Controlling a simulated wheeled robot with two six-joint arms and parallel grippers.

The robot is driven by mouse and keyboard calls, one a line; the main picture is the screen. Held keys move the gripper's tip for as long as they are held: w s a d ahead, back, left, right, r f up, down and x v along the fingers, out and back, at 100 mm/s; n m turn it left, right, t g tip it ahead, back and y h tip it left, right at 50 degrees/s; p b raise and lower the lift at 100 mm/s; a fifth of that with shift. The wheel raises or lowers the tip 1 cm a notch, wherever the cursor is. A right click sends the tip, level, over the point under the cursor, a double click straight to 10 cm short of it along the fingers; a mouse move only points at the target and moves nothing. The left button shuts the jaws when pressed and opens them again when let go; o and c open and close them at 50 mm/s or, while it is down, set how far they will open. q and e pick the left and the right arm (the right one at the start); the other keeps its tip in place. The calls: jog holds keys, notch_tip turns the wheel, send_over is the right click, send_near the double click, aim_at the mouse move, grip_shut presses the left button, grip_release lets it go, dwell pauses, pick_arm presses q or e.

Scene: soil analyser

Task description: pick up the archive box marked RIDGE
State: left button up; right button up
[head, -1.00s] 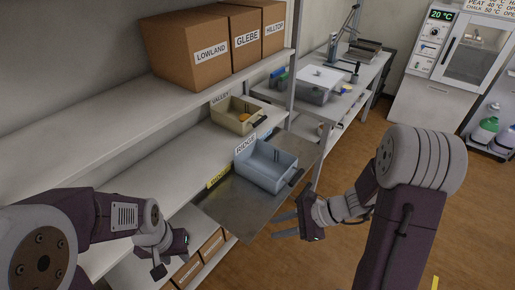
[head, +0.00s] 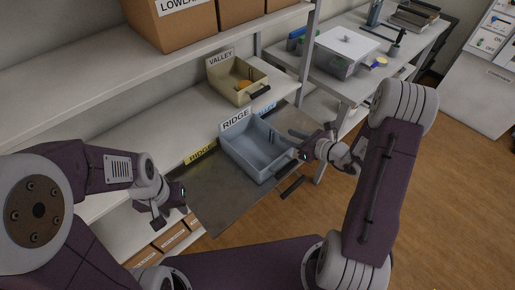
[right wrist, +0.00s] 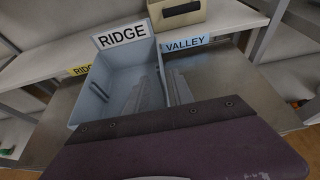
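A blue-grey open bin (head: 243,150) with a white RIDGE label (head: 236,120) sits upright on a metal tray in the head view. The bin (right wrist: 88,100) also shows in the right wrist view. My right gripper (head: 297,142) is open at the bin's right side. In the right wrist view its two grey fingers (right wrist: 160,92) are apart, one over the bin's inside and one outside its right wall; I cannot tell whether they touch it. My left gripper (head: 170,208) hangs left of the tray, away from the bin; its fingers are not clear.
The metal tray (head: 215,200) bears a yellow RIDGE tag and a blue VALLEY tag. A beige VALLEY bin (head: 225,85) stands behind. Cardboard boxes (head: 183,22) sit on the upper shelf; others below have unreadable labels. A side bench (head: 325,85) is at the right.

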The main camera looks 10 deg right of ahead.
jog(key=x, duration=0.4)
jog(key=shift+w+a+f, duration=0.15)
jog(key=shift+w+f, duration=0.15)
jog(key=shift+w, duration=0.15)
jog(key=shift+s, duration=0.1)
grip_shut()
dwell(0.9)
